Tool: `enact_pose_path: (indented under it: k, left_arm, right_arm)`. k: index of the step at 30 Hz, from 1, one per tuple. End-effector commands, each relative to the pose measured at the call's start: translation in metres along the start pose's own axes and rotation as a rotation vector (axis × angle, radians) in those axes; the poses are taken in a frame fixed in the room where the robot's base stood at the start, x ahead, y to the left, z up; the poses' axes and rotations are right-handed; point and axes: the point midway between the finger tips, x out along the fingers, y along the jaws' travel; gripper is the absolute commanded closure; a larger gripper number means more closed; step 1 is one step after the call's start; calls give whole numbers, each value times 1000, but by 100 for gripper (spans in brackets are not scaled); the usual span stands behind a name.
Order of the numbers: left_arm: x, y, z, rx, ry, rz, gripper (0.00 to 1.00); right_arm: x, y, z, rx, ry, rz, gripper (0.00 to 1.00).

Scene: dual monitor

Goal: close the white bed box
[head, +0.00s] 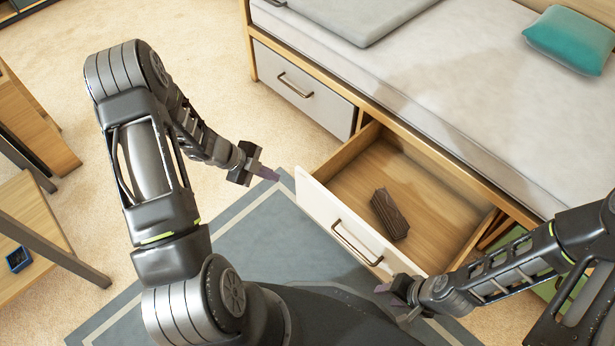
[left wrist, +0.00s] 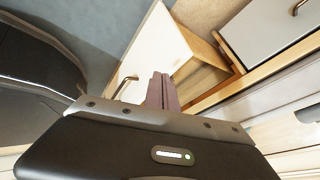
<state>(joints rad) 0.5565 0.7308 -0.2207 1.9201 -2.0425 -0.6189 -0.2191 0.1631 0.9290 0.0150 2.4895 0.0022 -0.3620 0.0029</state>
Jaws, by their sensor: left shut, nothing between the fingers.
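The white bed box (head: 315,207) is a drawer under the bed, pulled out, with a white front, a wooden inside and a dark bar handle (head: 356,243). A dark brown ridged object (head: 389,214) lies in it. My left gripper (head: 268,173) is shut and empty, just left of the front's left end and apart from it. In the left wrist view, its closed fingers (left wrist: 162,92) overlap the white front (left wrist: 158,50) and the handle shows left of them. My right gripper (head: 386,290) is by the front's right end; its jaw opening and any contact are unclear.
A closed grey drawer (head: 302,92) sits left of the open one, under the bed's mattress (head: 440,90). A green panel (head: 508,245) is partly behind my right arm. A grey rug (head: 250,240) covers the floor in front. Wooden furniture (head: 40,225) stands at the left.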

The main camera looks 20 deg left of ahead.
Motion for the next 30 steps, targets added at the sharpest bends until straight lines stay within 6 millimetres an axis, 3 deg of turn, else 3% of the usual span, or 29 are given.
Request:
enact_pose_path:
  k: [6,19,23,30]
  left_arm:
    - [-3,16,-7,186,47,79,100]
    - [3,16,-7,187,48,76,100]
    - [15,18,-7,187,50,76,100]
    - [56,22,-8,185,51,76,100]
  right_arm:
    - [0,0,0,0,-1,0,62]
    - [2,1,0,1,1,1,62]
    - [7,4,-1,2,4,2,62]
    - [23,14,-6,9,14,7,62]
